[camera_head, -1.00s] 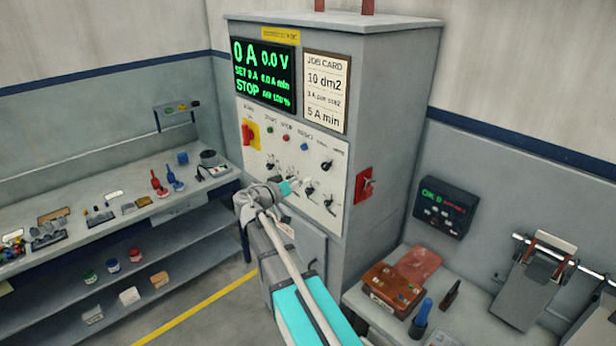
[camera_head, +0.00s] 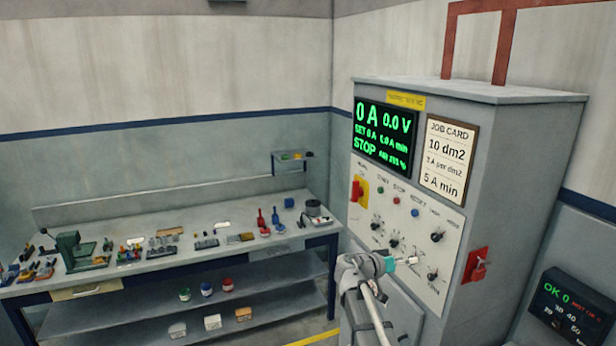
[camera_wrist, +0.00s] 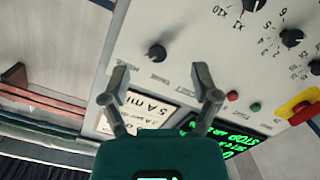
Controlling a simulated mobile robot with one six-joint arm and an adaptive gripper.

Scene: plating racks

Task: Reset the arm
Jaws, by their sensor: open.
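My gripper (camera_head: 412,260) is in front of the lower part of the control panel (camera_head: 366,215) on the grey cabinet. In the wrist view my gripper (camera_wrist: 160,80) has its two fingers spread with nothing between them. A black knob (camera_wrist: 157,53) shows just beyond the fingers, and I see no contact with it. My arm (camera_head: 372,310) rises from the bottom of the head view. The green display (camera_head: 382,136) reads 0 A, 0.0 V and STOP. The job card (camera_head: 449,160) hangs beside it.
A red switch (camera_head: 475,265) sticks out from the cabinet's side. A dark meter box (camera_head: 568,308) is at the lower right. A workbench (camera_head: 180,262) with tools and small items stands at the left. Open floor shows between bench and cabinet.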

